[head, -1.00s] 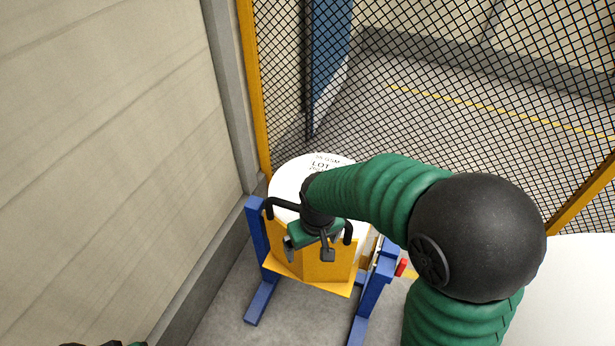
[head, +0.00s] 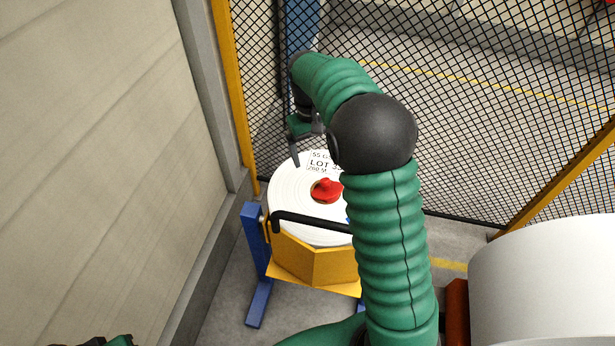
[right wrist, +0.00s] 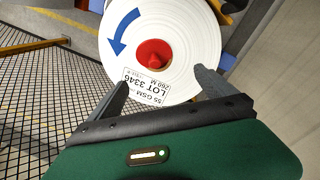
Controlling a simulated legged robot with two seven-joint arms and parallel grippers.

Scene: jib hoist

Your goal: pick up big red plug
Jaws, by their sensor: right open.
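The big red plug (head: 326,190) sits in the core at the centre of a white roll (head: 290,212) with printed lot text. The roll lies flat in a yellow cradle on a blue stand. In the right wrist view the plug (right wrist: 152,54) shows in the roll's centre, with a blue arrow beside it. My right gripper (head: 304,148) is open and empty, over the far edge of the roll, apart from the plug. Its fingers (right wrist: 161,80) spread on either side of the label. Only a dark and green piece of my left gripper (head: 118,341) shows at the bottom edge.
A black handle bar (head: 305,221) crosses the near side of the cradle (head: 300,258). A mesh fence (head: 480,110) stands behind, and a panelled wall (head: 90,150) on the left.

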